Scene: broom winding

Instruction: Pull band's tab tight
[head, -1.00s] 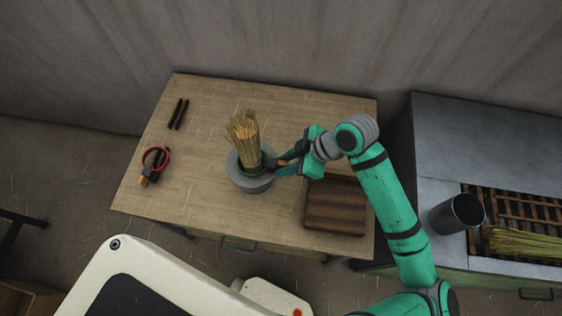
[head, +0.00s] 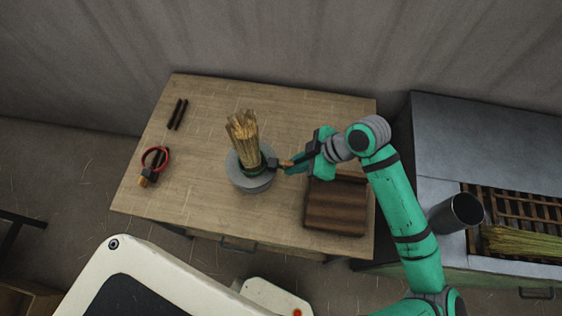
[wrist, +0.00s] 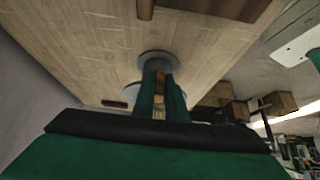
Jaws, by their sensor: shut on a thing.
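A straw bundle (head: 243,135) stands upright in the round grey holder (head: 250,183) on the table. A dark green band (head: 254,172) goes around its lower part, with a dark buckle (head: 271,163) on the right side. The band's orange tab (head: 286,163) sticks out to the right from the buckle. My gripper (head: 291,163) is to the right of the bundle, its green fingers shut on the tab. In the wrist view, the fingers (wrist: 161,97) point toward the grey holder, with a strip of orange between them. They hide most of the tab there.
A ridged brown wooden block (head: 335,205) lies just below my gripper. A red ring with an orange end (head: 155,160) and two dark rods (head: 177,114) lie on the left. A metal cup (head: 457,212) and straw (head: 523,243) are on the right bench. The table's upper middle is clear.

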